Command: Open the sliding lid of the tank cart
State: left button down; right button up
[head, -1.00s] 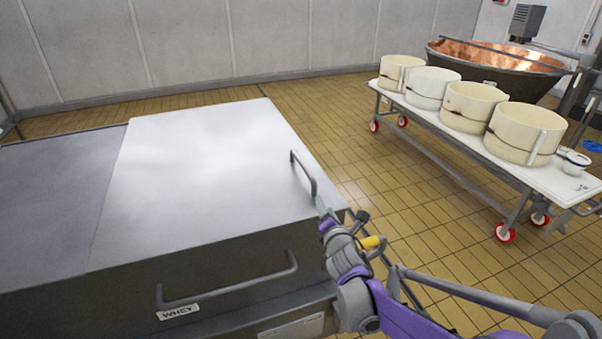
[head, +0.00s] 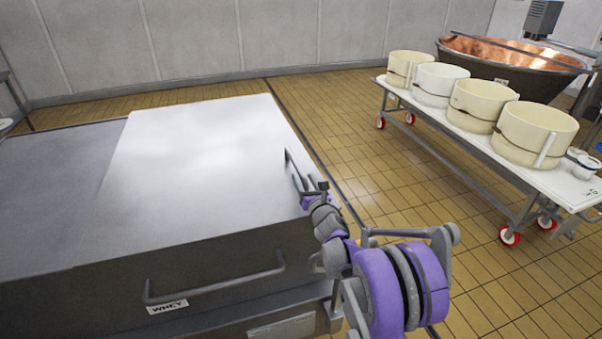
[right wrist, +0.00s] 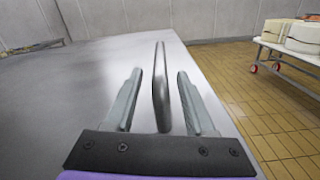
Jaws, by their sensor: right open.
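The tank cart (head: 205,258) is a grey metal box marked WHEY, at the left of the head view. Its lid (head: 200,150) is a smooth pale panel lying over the top. A bar handle (head: 290,165) stands near the lid's right edge; it also shows upright in the middle of the right wrist view (right wrist: 161,88). My right gripper (head: 309,186) is at this handle. In the right wrist view its open fingers (right wrist: 160,73) lie on either side of the bar, with gaps visible on both sides. My left gripper is out of view.
A second bar handle (head: 215,288) is on the cart's front. A white wheeled table (head: 470,140) with several cream round moulds stands at the right. A copper vat (head: 510,62) is behind it. Tiled floor (head: 370,150) lies open between cart and table.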

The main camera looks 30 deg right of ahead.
aim_at(301, 171)
jog(key=shift+x, duration=1.7)
grip_shut()
